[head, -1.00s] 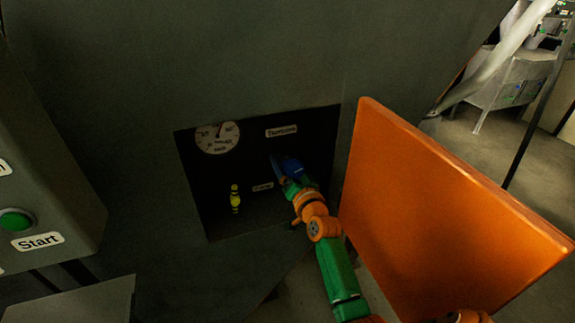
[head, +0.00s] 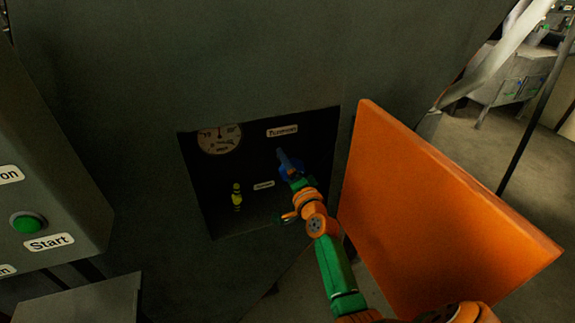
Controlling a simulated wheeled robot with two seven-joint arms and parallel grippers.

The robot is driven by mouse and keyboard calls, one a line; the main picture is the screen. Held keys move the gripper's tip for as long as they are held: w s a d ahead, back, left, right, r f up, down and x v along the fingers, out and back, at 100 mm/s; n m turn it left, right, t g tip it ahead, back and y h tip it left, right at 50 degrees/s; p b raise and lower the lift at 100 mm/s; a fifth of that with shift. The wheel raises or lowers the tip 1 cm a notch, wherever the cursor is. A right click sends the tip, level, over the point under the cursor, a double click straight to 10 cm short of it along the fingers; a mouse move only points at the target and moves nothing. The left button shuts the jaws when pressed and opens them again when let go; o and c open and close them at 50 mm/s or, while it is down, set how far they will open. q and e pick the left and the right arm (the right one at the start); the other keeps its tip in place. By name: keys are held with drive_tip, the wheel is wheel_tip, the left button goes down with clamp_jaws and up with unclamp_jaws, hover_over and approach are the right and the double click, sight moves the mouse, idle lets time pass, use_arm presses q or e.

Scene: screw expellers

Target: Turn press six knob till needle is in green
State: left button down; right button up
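A round dial gauge (head: 219,139) sits at the upper left of a dark recess in the machine wall in the head view. Its face is small and dim. I cannot make out clearly where its needle points or where a green zone lies. My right gripper (head: 285,160) reaches into the recess from the lower right, below the upper label (head: 282,131). Its blue end is against or very near the back panel, and the knob there is hidden or cannot be told apart from it. Whether its fingers are open or shut does not show. My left gripper is out of view.
An orange door (head: 445,215) stands open right of the recess, close beside my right arm. A yellow fitting (head: 237,197) is at the recess's lower left. A control box with a green Start button (head: 28,223) stands at the left.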

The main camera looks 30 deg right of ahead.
idle(0.4)
drive_tip(key=o, duration=1.1)
drive_tip(key=shift+o, duration=0.2)
drive_tip(key=v, duration=0.7)
